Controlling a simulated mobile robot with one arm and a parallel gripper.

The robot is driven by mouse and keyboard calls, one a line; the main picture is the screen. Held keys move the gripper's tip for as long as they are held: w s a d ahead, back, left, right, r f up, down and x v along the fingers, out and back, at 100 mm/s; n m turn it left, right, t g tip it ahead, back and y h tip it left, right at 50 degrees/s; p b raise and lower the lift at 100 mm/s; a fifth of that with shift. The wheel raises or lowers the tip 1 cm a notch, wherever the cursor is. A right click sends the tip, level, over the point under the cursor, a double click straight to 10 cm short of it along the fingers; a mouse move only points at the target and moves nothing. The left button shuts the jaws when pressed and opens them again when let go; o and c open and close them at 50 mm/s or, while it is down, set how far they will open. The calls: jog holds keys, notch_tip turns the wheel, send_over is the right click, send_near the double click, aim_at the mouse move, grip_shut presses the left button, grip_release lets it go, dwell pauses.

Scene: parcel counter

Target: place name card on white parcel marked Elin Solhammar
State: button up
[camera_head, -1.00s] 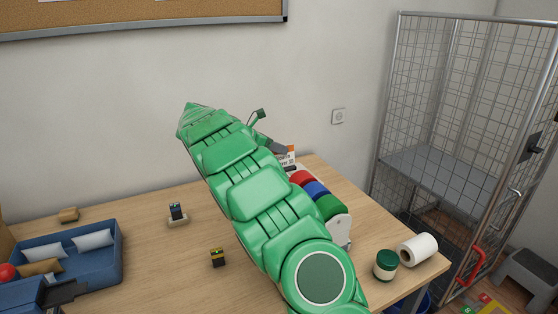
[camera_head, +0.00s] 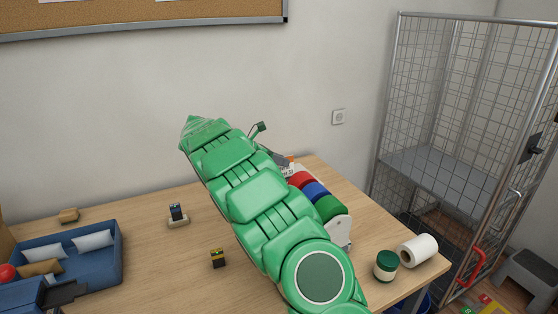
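My gripper (camera_head: 281,159) is at the far end of my green arm, near the back right of the counter. Only a small grey part of it shows past the arm, so whether its fingers are open or shut is hidden. A small white card-like piece with dark print and some orange (camera_head: 287,170) shows right beside it. I cannot read the print or tell whether the gripper holds it. Two white, pillow-like parcels lie in the blue tray at the left, one at the right (camera_head: 92,240) and one at the left (camera_head: 41,254). No name is readable on either.
Red, blue and green rolls (camera_head: 315,190) stand right of my arm. A green-lidded jar (camera_head: 386,265) and a white roll (camera_head: 418,249) are near the right edge. The blue tray (camera_head: 112,268) also holds a brown parcel. Small items stand mid-counter, with bare wood around them.

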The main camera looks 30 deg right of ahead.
jog(key=shift+a+r, duration=0.15)
jog(key=shift+r, duration=0.05)
jog(key=v, duration=1.1)
jog(key=shift+a+r, duration=0.2)
jog(key=shift+a, duration=0.05)
